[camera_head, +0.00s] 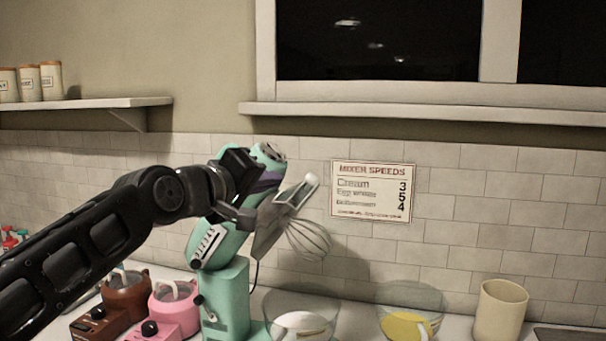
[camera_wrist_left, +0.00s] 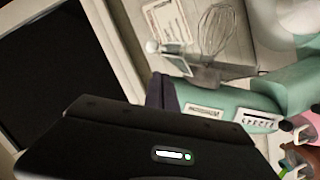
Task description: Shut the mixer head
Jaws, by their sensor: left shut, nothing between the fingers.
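The teal stand mixer (camera_head: 225,300) stands on the counter. Its head (camera_head: 222,245) is tilted up, with a purple band near its raised end and a wire whisk (camera_head: 308,238) hanging to the right. The head also shows in the left wrist view (camera_wrist_left: 232,100), with the whisk (camera_wrist_left: 215,28) beyond it. My left gripper (camera_head: 242,214) is shut and empty, in front of the upper part of the raised head and overlapping it. I cannot tell whether it touches the head. My right gripper is in neither view.
A glass bowl (camera_head: 301,322) is right of the mixer base. Another bowl with yellow contents (camera_head: 404,328) and a cream canister (camera_head: 500,311) stand farther right. Pink (camera_head: 175,312) and brown (camera_head: 125,300) appliances stand left, below my arm. A mixer speeds sign (camera_head: 372,190) hangs behind.

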